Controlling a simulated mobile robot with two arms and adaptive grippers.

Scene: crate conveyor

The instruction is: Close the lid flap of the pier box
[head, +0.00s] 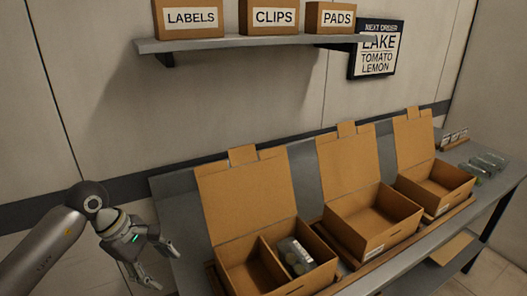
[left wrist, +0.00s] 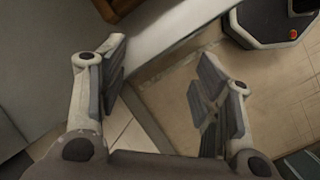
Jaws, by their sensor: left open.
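Three cardboard boxes stand in a row on the grey table, each with its lid flap raised upright. The near left box (head: 222,262) holds a clear pack with pale round items; its lid (head: 243,195) stands open behind it. The middle box (head: 345,232) looks empty, with its lid (head: 347,165) up. The far right box (head: 458,182) also looks empty, with its lid (head: 414,145) up. The labels on the boxes are too small to read, so I cannot tell which is the pier box. My left gripper (head: 163,268) is open and empty, left of the near box and apart from it; it also shows in the left wrist view (left wrist: 163,65).
A wall shelf (head: 250,42) above carries boxes marked LABELS, CLIPS and PADS. A sign (head: 378,50) reads LAKE, TOMATO, LEMON. Several clear packs (head: 484,165) lie at the table's far right end. The table's left end is bare.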

